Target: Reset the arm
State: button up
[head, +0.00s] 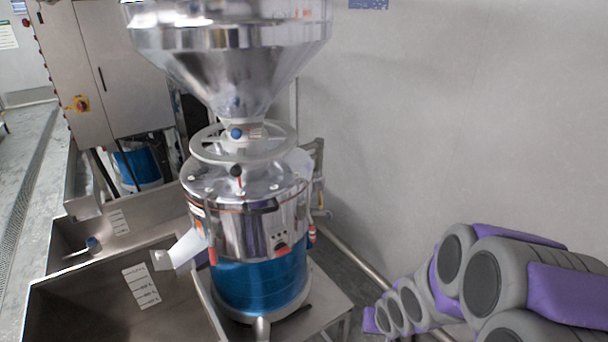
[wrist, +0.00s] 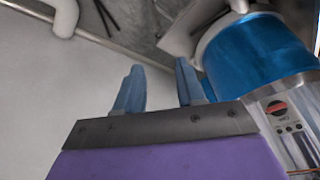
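My gripper (wrist: 158,76) shows in the wrist view as two blue-grey fingers standing apart with nothing between them. In the head view my grey and purple arm fills the lower right, and the fingers cannot be made out there. The bean grinder (head: 260,230) stands left of my arm, with a steel hopper (head: 235,60) on top, a handwheel below it and a blue lower body. In the wrist view the grinder's blue body (wrist: 260,50) is at the upper right, beyond the fingers and apparently apart from them.
Steel bins (head: 90,300) stand at the lower left under the grinder's spout (head: 183,248). A steel cabinet (head: 75,80) is behind them. A grey wall (head: 450,110) closes the right side, with a pipe (head: 355,255) low along it. Space above my arm is clear.

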jog(key=s+a+r+g+b, duration=0.1)
jog(key=s+r+g, duration=0.1)
jog(key=s, duration=0.7)
jog(key=s+a+r+g+b, duration=0.1)
jog(key=s+r, duration=0.3)
jog(key=s, duration=0.5)
jog(key=s+a+r+n+g+b, duration=0.1)
jog(key=s+r+g+b, duration=0.1)
jog(key=s, duration=0.7)
notch_tip(320, 180, up, 2)
jog(key=shift+a+r+g+h, duration=0.15)
jog(key=shift+g+h, duration=0.15)
jog(key=shift+g, duration=0.4)
